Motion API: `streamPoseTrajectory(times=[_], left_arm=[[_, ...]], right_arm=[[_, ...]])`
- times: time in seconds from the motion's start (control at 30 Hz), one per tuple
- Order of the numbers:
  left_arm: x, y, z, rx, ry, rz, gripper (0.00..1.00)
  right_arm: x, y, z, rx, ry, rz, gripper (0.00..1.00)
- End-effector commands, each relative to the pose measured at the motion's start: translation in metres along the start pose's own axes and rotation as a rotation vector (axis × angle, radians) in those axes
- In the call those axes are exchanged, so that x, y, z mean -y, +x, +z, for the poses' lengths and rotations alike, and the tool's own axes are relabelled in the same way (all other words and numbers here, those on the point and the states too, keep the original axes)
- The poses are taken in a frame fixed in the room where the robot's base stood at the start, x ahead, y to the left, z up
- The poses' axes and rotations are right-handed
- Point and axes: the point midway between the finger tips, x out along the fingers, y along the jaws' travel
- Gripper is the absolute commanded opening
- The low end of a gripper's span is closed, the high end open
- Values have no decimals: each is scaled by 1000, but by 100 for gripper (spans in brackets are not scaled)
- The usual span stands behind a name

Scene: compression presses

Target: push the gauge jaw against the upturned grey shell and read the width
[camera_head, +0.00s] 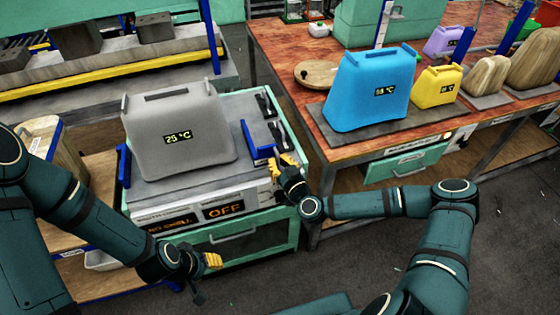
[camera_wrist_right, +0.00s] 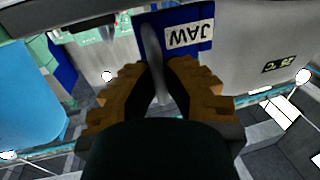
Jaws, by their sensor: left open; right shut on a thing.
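The grey shell (camera_head: 180,130) stands on the gauge bed (camera_head: 215,172), with a "°C" readout on its front; it also shows in the wrist view (camera_wrist_right: 250,40). The blue gauge jaw (camera_head: 249,141) stands just right of the shell, with a narrow gap seeming to show between them. The wrist view shows the jaw (camera_wrist_right: 152,20) with a "JAW" label. My right gripper (camera_head: 284,164) is shut on the jaw's grey handle (camera_wrist_right: 153,50). A blue stop (camera_head: 123,165) stands at the shell's left. The front displays (camera_head: 223,209) read "OFF" and apparently "NO SHELL". My left gripper (camera_head: 211,261) is open and empty before the cabinet.
A wooden table (camera_head: 285,50) at the right holds a blue shell (camera_head: 370,85), a yellow shell (camera_head: 436,88) and a purple shell (camera_head: 443,42). Dark tools (camera_head: 275,125) lie behind the jaw. A press bench (camera_head: 110,75) stands at the back left. Floor is free in front.

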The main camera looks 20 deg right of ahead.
Motion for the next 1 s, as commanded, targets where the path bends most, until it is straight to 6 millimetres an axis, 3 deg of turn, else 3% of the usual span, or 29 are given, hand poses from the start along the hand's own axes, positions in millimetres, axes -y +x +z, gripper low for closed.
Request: streamPoseTrajectory(times=[0.2,0.4,0.8,0.9,1.0], left_arm=[[-3,-9,-4,-8,-2,-1,39],[-4,-12,-6,-12,-4,-1,39],[-5,-12,-6,-13,-4,-1,39],[-5,-12,-6,-13,-4,-1,39],[-5,-12,-6,-13,-4,-1,39]], right_arm=[[46,9,-2,0,1,-10,0],[74,14,-1,1,1,-8,0],[81,14,0,2,1,-8,0],[81,14,0,2,1,-8,40],[80,14,0,2,1,-6,41]])
